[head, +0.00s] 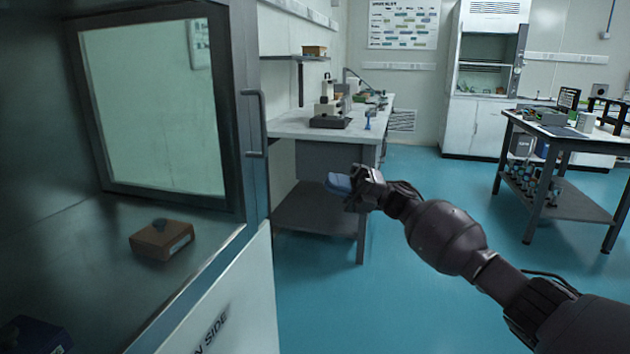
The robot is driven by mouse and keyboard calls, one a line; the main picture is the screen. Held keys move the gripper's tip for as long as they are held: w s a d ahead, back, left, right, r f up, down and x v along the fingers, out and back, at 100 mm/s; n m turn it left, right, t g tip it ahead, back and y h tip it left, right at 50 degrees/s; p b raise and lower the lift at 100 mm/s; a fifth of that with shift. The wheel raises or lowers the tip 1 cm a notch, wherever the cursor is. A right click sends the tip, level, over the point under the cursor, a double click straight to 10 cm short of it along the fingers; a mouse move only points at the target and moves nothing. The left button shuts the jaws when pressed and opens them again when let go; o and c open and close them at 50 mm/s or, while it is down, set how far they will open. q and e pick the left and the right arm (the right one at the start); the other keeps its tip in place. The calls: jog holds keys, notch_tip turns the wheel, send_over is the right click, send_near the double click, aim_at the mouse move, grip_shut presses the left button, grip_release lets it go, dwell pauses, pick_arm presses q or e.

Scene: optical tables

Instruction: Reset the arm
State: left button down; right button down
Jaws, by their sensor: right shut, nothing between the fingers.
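My right arm (447,238) comes in from the lower right and reaches out toward the middle of the view. Its right gripper (343,184) is shut and empty, in the air in front of the workbench. A blue-grey patch shows at the fingertips. The gripper is to the right of the open cabinet door edge and apart from it. My left gripper is not in view.
A dark cabinet with a glass pane (150,110) and a vertical door handle (256,122) fills the left. A brown box (162,240) sits inside. A workbench (290,127) with a microscope (330,105) stands behind my gripper. Another table (565,135) stands right. Blue floor between is clear.

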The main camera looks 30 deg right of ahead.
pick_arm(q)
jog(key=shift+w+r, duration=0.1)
pick_arm(e)
jog(key=shift+d, duration=0.2)
